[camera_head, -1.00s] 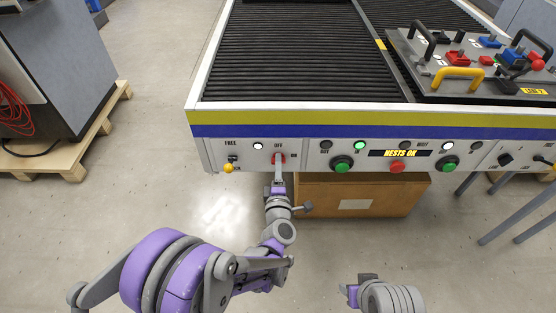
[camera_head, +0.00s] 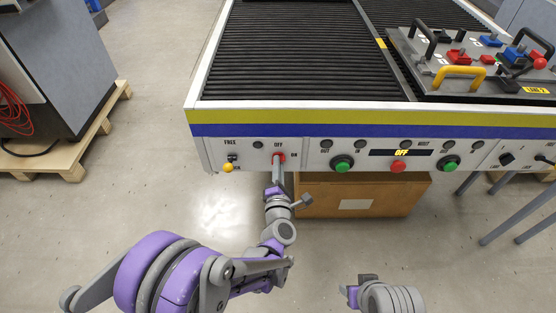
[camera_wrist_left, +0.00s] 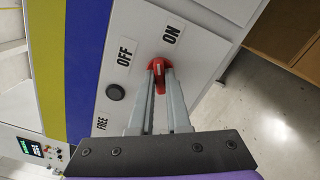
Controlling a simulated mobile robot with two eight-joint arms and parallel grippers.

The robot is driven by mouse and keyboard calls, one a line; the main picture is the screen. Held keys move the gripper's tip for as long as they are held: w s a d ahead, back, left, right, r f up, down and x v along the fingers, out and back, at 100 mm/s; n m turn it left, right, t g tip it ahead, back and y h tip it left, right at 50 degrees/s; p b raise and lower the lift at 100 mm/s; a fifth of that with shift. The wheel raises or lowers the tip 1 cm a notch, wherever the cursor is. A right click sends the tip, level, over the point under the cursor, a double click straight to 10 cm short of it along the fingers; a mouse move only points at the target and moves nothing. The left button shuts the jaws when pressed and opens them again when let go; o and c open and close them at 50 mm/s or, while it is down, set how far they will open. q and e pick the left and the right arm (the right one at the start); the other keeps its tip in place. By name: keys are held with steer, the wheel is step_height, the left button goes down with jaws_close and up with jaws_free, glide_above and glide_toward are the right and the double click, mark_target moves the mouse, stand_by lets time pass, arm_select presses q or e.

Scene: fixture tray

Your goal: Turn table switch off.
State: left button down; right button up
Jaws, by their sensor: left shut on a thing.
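The table switch is a red rotary knob (camera_head: 279,158) on the white front panel, under the OFF label and beside ON. It also shows in the left wrist view (camera_wrist_left: 158,68), between the fingertips. My left gripper (camera_head: 278,166) is shut on the knob; its two grey fingers show in the left wrist view (camera_wrist_left: 160,82). The display (camera_head: 401,153) on the panel reads OFF in yellow, and the panel's lamps are dark. My right gripper (camera_head: 358,292) is low in the head view, away from the panel; its fingers are not clear.
Green buttons (camera_head: 342,164) and a red button (camera_head: 398,167) are to the right. A cardboard box (camera_head: 330,195) stands below the table. A fixture tray (camera_head: 425,75) lies on the table top.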

stand_by(0.3)
arm_select(q)
steer(key=n+b, duration=0.1)
steer(key=n, duration=0.5)
steer(key=n+b, duration=0.1)
steer(key=n, duration=0.4)
steer(key=shift+n+b, duration=0.35)
steer(key=shift+n, duration=0.05)
steer(key=shift+n, duration=0.4)
steer(key=c, duration=0.9)
jaws_free()
